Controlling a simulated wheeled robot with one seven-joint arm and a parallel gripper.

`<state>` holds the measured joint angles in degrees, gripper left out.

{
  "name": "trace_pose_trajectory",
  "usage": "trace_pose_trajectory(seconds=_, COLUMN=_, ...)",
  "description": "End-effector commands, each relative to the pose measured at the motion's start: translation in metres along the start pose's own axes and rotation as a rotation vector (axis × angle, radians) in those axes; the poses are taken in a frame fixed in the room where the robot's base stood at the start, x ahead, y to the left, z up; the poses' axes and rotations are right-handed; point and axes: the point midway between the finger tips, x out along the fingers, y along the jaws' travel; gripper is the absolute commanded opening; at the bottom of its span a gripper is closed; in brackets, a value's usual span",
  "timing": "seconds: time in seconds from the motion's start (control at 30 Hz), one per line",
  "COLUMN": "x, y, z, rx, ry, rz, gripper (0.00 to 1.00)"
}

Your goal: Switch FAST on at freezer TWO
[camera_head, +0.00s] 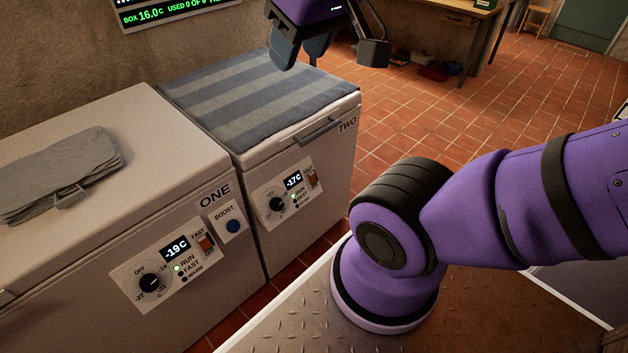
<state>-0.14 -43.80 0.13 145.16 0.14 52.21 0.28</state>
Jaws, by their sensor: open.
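Freezer TWO (341,165) is a white chest freezer right of freezer ONE, with its lid shut. Its front panel (270,189) has a display (293,180) reading -17C, a black dial (277,204) and an orange-red FAST switch (312,179). The green lamp by RUN is lit; the FAST and WARM lamps look dark. The switch's exact tilt is too small to tell. My gripper (328,50) is open at the top, partly cut off by the frame, and appears well above and behind the panel, clear of the switch.
A striped cloth (255,95) covers TWO's lid. Tiled floor (440,115) is open at right.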

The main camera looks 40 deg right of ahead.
Motion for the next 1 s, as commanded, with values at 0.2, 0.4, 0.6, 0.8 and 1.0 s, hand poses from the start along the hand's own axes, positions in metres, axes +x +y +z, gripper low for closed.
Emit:
trace_pose_trajectory(seconds=0.2, x=0.005, y=0.004, z=-0.007, rx=0.015, ry=0.001, rz=0.015, gripper=0.00)
trace_pose_trajectory(seconds=0.4, x=0.022, y=0.019, z=-0.032, rx=0.066, ry=0.014, rz=0.064, gripper=0.00)
trace_pose_trajectory(seconds=0.6, x=0.044, y=0.039, z=-0.060, rx=0.122, ry=0.033, rz=0.119, gripper=0.00)
trace_pose_trajectory(seconds=0.8, x=0.069, y=0.061, z=-0.085, rx=0.172, ry=0.051, rz=0.164, gripper=0.00)
trace_pose_trajectory(seconds=1.0, x=0.095, y=0.086, z=-0.106, rx=0.217, ry=0.071, rz=0.200, gripper=0.00)
